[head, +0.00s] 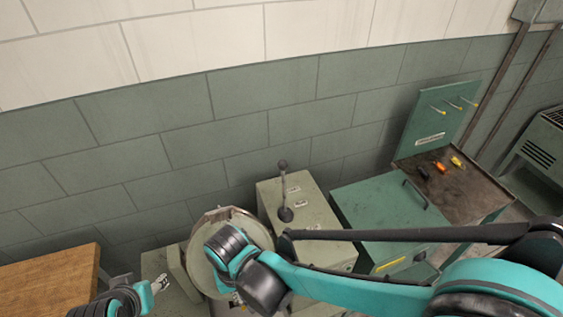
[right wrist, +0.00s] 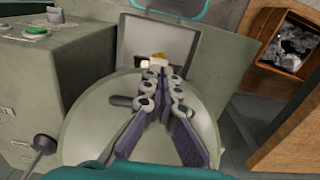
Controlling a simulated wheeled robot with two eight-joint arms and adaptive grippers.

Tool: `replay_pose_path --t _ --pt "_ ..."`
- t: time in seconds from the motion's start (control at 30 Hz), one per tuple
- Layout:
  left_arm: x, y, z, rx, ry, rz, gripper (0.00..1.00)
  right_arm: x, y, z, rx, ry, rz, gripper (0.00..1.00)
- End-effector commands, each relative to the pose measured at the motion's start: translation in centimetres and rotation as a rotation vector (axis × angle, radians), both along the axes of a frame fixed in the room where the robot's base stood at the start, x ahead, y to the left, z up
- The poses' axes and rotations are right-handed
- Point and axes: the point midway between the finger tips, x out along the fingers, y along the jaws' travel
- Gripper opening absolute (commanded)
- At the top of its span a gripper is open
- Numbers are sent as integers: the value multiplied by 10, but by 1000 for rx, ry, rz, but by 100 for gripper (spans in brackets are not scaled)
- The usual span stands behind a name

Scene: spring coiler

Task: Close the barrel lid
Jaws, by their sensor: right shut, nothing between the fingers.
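The round grey-green barrel lid (head: 200,276) is at the lower middle of the head view, partly hidden by my right wrist. In the right wrist view the lid (right wrist: 85,120) is a wide disc behind my fingers, with a short dark bar at its left. The barrel body is mostly hidden, and I cannot tell how far the lid is tilted. My right gripper (right wrist: 162,78) is shut and empty in front of the lid; I cannot tell whether it touches. My left gripper (head: 158,286) is at the bottom left of the head view, partly cut off.
A beige cabinet with a black-knobbed lever (head: 284,190) stands just right of the lid. A green chest (head: 385,215) and a workbench with screwdrivers (head: 475,190) are further right. A wooden surface (head: 50,282) is at the left. An open wooden crate (right wrist: 266,62) shows at the right wrist view's right.

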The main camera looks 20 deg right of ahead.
Motion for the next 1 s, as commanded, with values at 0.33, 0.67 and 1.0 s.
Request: replay_pose_path --t 0.33,0.67,1.0 --pt "0 0 1 0 0 0 50 0 0 1 0 0 0 0" --pt "0 0 14 0 0 0 50 -9 0 13 0 0 1 0" --pt "0 0 44 0 0 0 50 -33 0 40 0 0 2 0"
